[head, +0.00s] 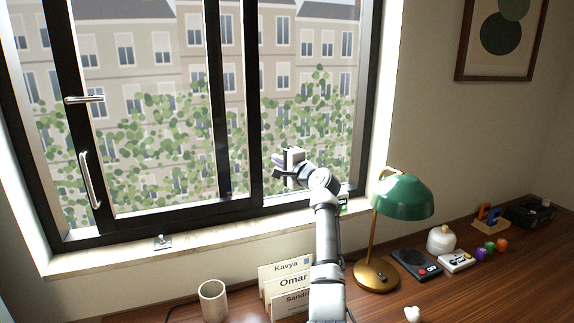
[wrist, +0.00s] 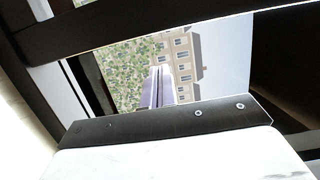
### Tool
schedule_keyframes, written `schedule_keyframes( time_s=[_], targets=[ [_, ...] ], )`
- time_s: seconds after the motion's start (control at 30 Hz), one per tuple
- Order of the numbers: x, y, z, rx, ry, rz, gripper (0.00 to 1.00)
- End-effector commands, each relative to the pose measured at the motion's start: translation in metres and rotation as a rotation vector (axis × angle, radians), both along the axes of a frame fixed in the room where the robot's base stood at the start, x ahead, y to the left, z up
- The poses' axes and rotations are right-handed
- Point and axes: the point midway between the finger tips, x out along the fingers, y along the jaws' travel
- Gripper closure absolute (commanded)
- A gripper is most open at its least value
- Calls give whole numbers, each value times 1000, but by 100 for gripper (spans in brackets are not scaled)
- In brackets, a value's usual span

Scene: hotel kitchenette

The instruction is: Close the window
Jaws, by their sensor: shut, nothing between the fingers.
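The window (head: 232,110) has a black frame and a sash whose left stile (head: 82,150) carries a silver lever (head: 84,99) and a silver pull handle (head: 90,180). A strip of the outside shows between this stile and the outer frame's left side; the stile stands apart from that side. My gripper (head: 277,168) is shut and empty, pointing left in front of the right pane, just right of the middle stiles. It is well to the right of the handles. In the wrist view its fingers (wrist: 160,86) lie together, with dark window bars (wrist: 130,30) around the view outside. I cannot tell whether it touches the window.
A pale sill (head: 120,258) runs below, with a small metal catch (head: 162,242). The wooden desk holds a beige cup (head: 213,300), name cards (head: 290,282), a green lamp (head: 402,197) close right of my arm, and several small items further right.

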Motion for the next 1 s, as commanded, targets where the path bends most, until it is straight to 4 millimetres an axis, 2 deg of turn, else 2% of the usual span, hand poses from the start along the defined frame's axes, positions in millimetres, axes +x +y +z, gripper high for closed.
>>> schedule_keyframes(
  time_s=[0.23, 0.67, 0.77, 0.9, 1.0],
  targets=[
    [-8, 24, -2, -1, 1, 1, 100],
    [-10, 29, -1, 1, 2, 1, 100],
    [-13, 41, 1, 0, 1, 5, 100],
    [-23, 72, 2, 1, 3, 11, 100],
    [-28, 88, 1, 1, 3, 11, 100]
  ],
)
